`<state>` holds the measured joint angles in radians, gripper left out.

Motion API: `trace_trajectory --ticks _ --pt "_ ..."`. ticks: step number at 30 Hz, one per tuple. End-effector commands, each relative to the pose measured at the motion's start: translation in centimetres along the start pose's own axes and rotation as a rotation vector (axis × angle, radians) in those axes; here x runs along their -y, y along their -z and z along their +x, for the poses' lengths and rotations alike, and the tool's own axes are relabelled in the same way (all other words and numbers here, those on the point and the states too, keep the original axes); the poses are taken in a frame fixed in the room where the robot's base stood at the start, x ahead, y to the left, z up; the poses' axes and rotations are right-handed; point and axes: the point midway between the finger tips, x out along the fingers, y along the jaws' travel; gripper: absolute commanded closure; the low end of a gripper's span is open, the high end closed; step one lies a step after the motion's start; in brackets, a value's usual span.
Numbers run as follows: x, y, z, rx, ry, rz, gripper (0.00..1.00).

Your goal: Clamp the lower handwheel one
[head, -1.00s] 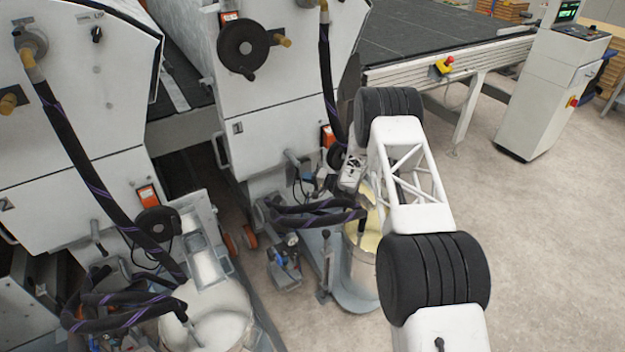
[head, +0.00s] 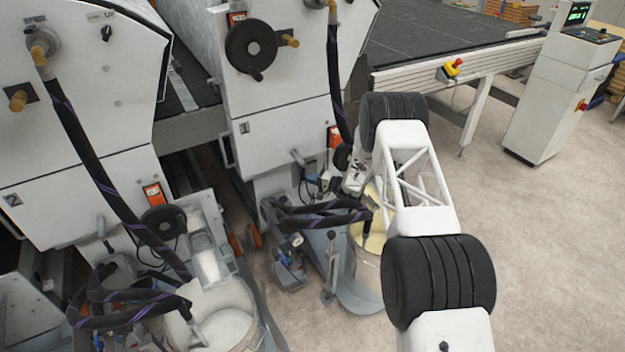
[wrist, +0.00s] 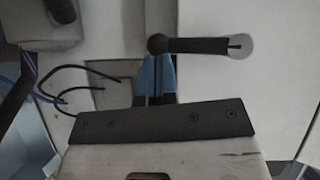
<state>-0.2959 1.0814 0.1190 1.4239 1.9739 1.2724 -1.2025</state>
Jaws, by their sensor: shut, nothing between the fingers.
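In the wrist view, my gripper (wrist: 156,64) shows as two blue fingertips held together, with nothing between them. A dark bar with a round knob at its left end and a pale round end at its right, seemingly part of a handwheel (wrist: 195,45), lies just beyond the tips. The knob is right above the fingertips; I cannot tell whether they touch. In the head view, a small black lower handwheel (head: 342,157) shows beside my wrist on the right machine, partly hidden by my arm. Another lower handwheel (head: 163,223) is on the left machine.
A large upper handwheel (head: 251,50) is on the right machine (head: 275,125). Dark hoses (head: 318,215) and a bucket of pale yellow liquid (head: 368,262) lie below my wrist. A conveyor (head: 450,45) stands behind.

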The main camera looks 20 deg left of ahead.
Motion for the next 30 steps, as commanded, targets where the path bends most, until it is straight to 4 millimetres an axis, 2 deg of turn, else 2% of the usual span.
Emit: trace_trajectory --ticks 11,30 --pt "-0.2 -0.7 0.5 0.0 0.056 0.085 1.0" --pt "0.3 -3.9 2.6 0.001 0.334 0.494 1.0"
